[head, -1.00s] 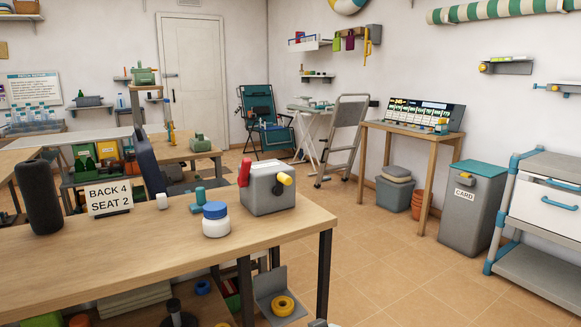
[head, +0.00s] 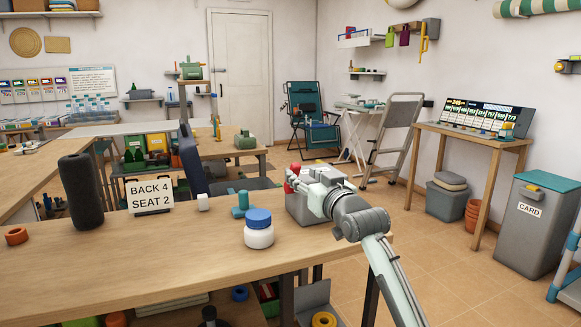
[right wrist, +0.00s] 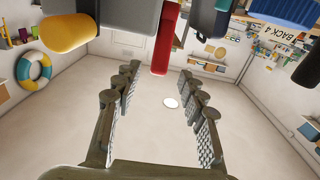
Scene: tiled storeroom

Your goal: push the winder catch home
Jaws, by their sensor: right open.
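The winder is a grey box (head: 303,208) on the near wooden table, partly hidden behind my right gripper in the head view. Its red lever (head: 292,171) shows at its upper left. In the right wrist view, which is upside down, the grey body (right wrist: 115,22), the yellow knob (right wrist: 70,33) and the red lever (right wrist: 164,38) hang at the top. My right gripper (right wrist: 160,84) is open and empty, its two fingers wide apart. The red lever lies just beyond the fingertips, apart from them. I cannot tell which part is the catch. My left gripper is out of view.
A blue-lidded white jar (head: 259,232) stands left of the winder. A teal piece (head: 241,203), a sign (head: 150,193), a dark cylinder (head: 80,191) and an orange ring (head: 16,236) are farther left. The table's (head: 150,265) front is clear.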

